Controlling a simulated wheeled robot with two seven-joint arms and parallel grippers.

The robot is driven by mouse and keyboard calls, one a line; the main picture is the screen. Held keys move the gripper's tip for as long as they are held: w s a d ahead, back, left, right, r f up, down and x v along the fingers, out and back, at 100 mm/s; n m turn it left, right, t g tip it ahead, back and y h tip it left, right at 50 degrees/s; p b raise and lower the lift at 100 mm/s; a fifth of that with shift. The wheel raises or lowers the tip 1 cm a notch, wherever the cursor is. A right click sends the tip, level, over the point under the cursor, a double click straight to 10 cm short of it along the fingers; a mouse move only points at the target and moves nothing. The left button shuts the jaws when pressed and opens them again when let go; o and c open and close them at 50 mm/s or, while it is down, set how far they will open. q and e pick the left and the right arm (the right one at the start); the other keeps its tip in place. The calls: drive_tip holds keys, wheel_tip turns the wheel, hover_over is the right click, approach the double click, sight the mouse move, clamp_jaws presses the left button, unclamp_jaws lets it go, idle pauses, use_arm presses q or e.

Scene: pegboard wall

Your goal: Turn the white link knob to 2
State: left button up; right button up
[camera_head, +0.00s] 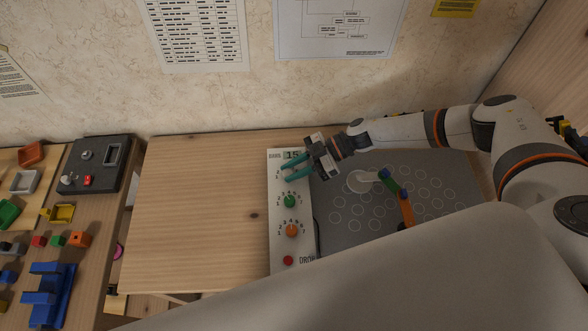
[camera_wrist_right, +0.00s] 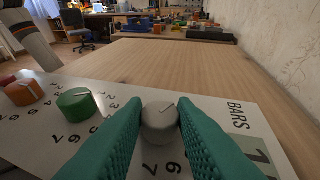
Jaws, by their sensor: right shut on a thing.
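The white knob (camera_wrist_right: 160,121) is at the top of a white control panel (camera_head: 279,248), above a green knob (camera_head: 290,201) and an orange knob (camera_head: 291,230). My right gripper (camera_wrist_right: 160,128) has its teal fingers closed on either side of the white knob in the right wrist view. The knob's dark pointer line runs toward the upper right there. Its 6 and 7 marks show on the near side; its 2 mark is hidden. In the head view the fingers (camera_head: 288,172) largely cover this knob. My left gripper is not in view.
A display (camera_head: 292,155) on the panel reads 15. Bare wooden table (camera_head: 200,210) lies left; colored parts and a dark box (camera_head: 98,165) are farther left.

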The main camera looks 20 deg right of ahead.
drive_tip(key=shift+a, duration=0.1)
idle(0.3)
drive_tip(key=o, duration=1)
drive_tip(key=b+v, duration=0.1)
drive_tip(key=v, duration=1.1)
drive_tip(key=shift+w+b, duration=0.1)
drive_tip(key=shift+b, duration=0.3)
